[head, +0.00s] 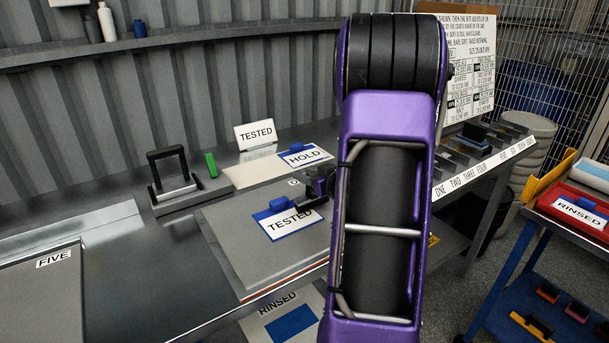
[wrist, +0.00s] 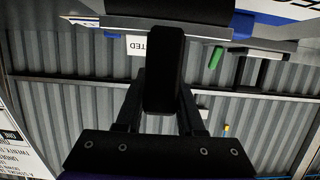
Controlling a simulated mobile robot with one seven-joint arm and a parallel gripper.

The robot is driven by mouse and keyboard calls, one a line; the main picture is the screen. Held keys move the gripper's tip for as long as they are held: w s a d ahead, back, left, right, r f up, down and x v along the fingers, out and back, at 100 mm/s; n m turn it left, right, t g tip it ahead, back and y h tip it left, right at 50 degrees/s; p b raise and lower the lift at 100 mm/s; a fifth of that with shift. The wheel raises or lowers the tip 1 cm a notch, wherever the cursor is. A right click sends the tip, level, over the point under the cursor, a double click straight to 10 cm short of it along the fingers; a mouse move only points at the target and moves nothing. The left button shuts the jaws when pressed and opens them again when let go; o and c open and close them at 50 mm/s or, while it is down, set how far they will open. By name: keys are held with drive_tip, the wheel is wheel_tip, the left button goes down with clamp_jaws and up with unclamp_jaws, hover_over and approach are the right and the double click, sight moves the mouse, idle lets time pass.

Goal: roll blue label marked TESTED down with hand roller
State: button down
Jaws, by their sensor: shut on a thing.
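The blue label marked TESTED (head: 283,222), a white face with blue edges, lies on a flat grey lid-like surface (head: 238,240) in the head view. My gripper (head: 318,186) is at the label's upper right, partly hidden behind my purple arm. In the wrist view my gripper (wrist: 163,100) is shut on the black handle of the hand roller (wrist: 165,70). A dark wide bar, seemingly the roller's drum, crosses the top of that view. In the head view a dark end overlaps the label's right edge; I cannot tell whether it presses on it.
A HOLD label (head: 303,155) lies behind, near an upright TESTED card (head: 256,135). A black frame stand (head: 170,172) and a green block (head: 211,164) stand left of them. A box marked FIVE (head: 40,290) is at left. Numbered slots (head: 480,165) are at right.

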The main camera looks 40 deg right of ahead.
drive_tip(key=shift+w+a+b, duration=0.2)
drive_tip(key=shift+a+b, duration=1)
drive_tip(key=shift+a, duration=2.55)
drive_tip(key=shift+w+a+b, duration=0.2)
drive_tip(key=shift+a+b, duration=0.95)
drive_tip(key=shift+a, duration=2.6)
drive_tip(key=shift+d, duration=0.15)
drive_tip(key=shift+s+d+p, duration=0.2)
drive_tip(key=shift+d+p, duration=0.9)
drive_tip(key=shift+d, duration=2.55)
drive_tip(key=shift+r, duration=0.1)
wheel_tip(320, 180, up, 8)
drive_tip(key=p, duration=0.6)
drive_tip(key=shift+p, duration=0.4)
